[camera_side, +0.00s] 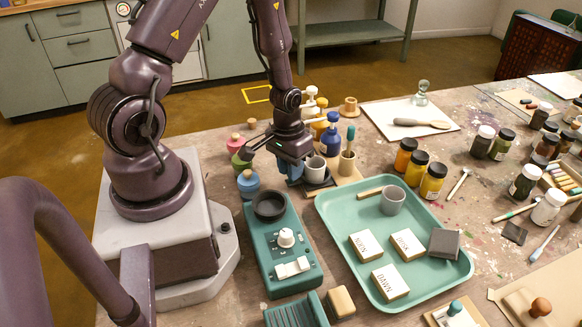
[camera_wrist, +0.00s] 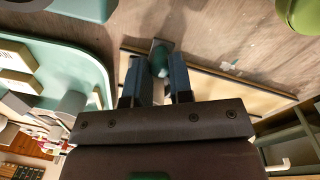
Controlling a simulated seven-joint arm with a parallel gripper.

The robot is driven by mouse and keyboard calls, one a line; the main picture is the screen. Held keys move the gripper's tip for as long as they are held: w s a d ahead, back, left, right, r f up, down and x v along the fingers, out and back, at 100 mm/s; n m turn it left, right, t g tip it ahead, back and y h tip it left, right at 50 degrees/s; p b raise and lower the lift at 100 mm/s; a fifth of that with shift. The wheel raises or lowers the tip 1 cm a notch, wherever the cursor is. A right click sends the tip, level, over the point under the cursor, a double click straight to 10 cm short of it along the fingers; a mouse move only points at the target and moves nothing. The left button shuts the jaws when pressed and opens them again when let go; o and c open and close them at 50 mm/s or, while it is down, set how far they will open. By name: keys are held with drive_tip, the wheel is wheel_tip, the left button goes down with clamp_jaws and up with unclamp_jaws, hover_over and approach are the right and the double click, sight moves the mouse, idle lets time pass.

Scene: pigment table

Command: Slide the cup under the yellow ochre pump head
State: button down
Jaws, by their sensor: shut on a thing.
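The grey cup (camera_side: 315,168) stands upright in the side view on a dark flat base, in front of the pump bottles. The yellow ochre pump bottle (camera_side: 319,125) is just behind it, beside a blue pump bottle (camera_side: 332,138). My gripper (camera_side: 292,172) is low, immediately left of the cup. In the wrist view its two blue-grey fingers (camera_wrist: 156,88) are closed about a small dark piece with a teal tip (camera_wrist: 160,57). I cannot tell whether this piece joins the cup's base. The cup does not show clearly in the wrist view.
A green tray (camera_side: 333,232) with another grey cup (camera_side: 392,200) and labelled blocks lies at the right front. A teal device (camera_side: 262,240) stands in front of my gripper. A beige holder (camera_side: 347,163) with a teal-handled tool is right of the cup. Small jars (camera_side: 248,183) stand at the left.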

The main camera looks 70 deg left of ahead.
drive_tip(key=a, duration=1.5)
drive_tip(key=shift+a, duration=0.4)
drive_tip(key=c, duration=1)
unclamp_jaws()
drive_tip(key=shift+r, duration=0.15)
drive_tip(key=r, duration=1.2)
drive_tip(key=shift+s+a+r, duration=0.25)
drive_tip(key=shift+a+r, duration=0.1)
drive_tip(key=shift+a, duration=0.05)
